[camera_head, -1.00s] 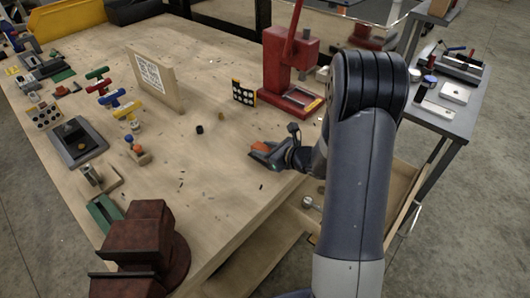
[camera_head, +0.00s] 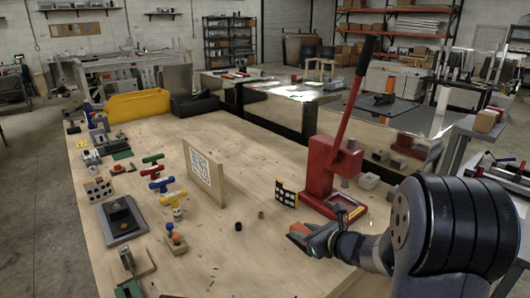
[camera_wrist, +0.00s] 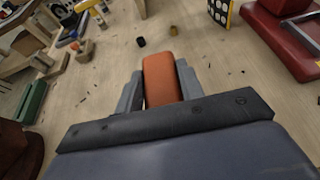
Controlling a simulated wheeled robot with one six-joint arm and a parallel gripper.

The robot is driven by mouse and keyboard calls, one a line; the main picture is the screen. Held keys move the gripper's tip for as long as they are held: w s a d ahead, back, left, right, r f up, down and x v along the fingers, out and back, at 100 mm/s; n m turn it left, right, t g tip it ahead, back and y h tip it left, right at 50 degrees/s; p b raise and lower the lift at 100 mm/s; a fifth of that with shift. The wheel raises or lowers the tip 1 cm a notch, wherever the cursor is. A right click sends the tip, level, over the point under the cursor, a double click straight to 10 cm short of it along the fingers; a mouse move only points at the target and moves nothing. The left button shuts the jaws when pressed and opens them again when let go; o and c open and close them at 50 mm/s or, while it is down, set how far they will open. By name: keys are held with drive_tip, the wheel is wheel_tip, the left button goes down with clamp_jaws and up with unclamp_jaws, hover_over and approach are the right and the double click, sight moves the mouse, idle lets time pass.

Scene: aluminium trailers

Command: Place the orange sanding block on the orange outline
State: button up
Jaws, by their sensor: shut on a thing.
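The orange sanding block (camera_wrist: 161,78) is held between the two fingers of my gripper (camera_wrist: 159,90) in the wrist view. In the head view the orange block (camera_head: 299,228) shows at the tip of my gripper (camera_head: 306,236), above the right part of the wooden bench. I cannot tell how high it is above the bench top. I cannot pick out an orange outline in these frames.
A red lever press (camera_head: 325,175) stands right of my gripper, with a dotted board (camera_head: 286,193) beside it. A wooden panel with a printed code (camera_head: 203,173) stands mid-bench. Colourful handles (camera_head: 157,172) and tools line the left side.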

drive_tip(key=shift+s+a+f+m+t+h, duration=0.1)
drive_tip(key=shift+s+f+m+t+h, duration=0.3)
drive_tip(key=shift+f+m+t+h, duration=0.3)
drive_tip(key=shift+s+d+f+m+h, duration=0.25)
drive_tip(key=shift+s+f+m+h, duration=0.25)
drive_tip(key=shift+f+h, duration=0.1)
drive_tip(key=shift+s+d+f+m+h, duration=0.2)
drive_tip(key=shift+s+f+m+h, duration=0.15)
drive_tip(key=shift+f+m+h, duration=0.2)
